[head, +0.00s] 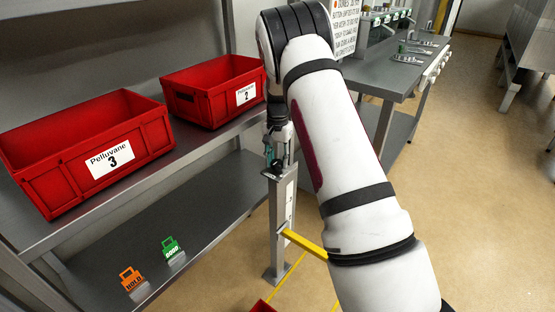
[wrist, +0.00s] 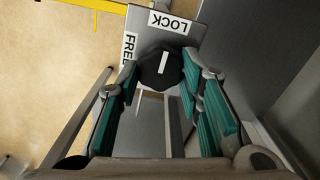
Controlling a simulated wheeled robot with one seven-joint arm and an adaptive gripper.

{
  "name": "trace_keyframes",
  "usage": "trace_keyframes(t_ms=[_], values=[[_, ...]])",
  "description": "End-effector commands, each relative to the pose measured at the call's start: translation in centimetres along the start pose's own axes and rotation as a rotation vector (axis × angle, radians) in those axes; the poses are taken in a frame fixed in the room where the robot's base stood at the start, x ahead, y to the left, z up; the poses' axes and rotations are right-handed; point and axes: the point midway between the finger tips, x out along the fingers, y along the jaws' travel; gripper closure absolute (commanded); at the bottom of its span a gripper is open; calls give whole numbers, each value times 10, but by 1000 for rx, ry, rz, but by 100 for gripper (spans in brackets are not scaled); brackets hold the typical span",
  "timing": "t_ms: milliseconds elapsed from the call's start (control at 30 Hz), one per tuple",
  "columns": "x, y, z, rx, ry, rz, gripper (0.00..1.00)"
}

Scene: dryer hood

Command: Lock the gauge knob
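The gauge knob (wrist: 161,68) is a black, many-sided knob with a white pointer line, on top of a grey post (head: 283,215). In the wrist view its line runs nearly up and down the picture, its upper end towards the LOCK label (wrist: 170,22). The FREE label (wrist: 130,47) is to the knob's left. My gripper (wrist: 158,88) is over the knob, its teal-padded fingers apart on either side; I cannot tell whether they press on it. In the head view my gripper (head: 280,158) is at the post top, and the knob is mostly hidden.
Red bins (head: 135,140) (head: 185,105) stand on the shelf left of the post. Orange (head: 131,278) and green (head: 171,248) tags lie on the lower shelf. A yellow bar (head: 305,243) sticks out from the post.

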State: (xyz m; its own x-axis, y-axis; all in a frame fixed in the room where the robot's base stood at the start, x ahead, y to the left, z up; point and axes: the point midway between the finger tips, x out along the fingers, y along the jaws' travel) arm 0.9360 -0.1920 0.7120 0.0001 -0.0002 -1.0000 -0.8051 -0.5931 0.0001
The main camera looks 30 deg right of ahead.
Motion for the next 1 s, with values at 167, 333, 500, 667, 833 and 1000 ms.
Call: trace_keyframes(t_ms=[167, 333, 500, 667, 833, 1000], values=[[0, 0, 0, 1, 0, 0, 46], [0, 0, 0, 0, 0, 0, 46], [-7, 0, 0, 0, 2, -1, 46], [-32, -1, -1, -1, 3, -3, 46], [-68, -1, 0, 0, 3, -3, 46], [-98, -1, 0, 0, 2, -2, 46]])
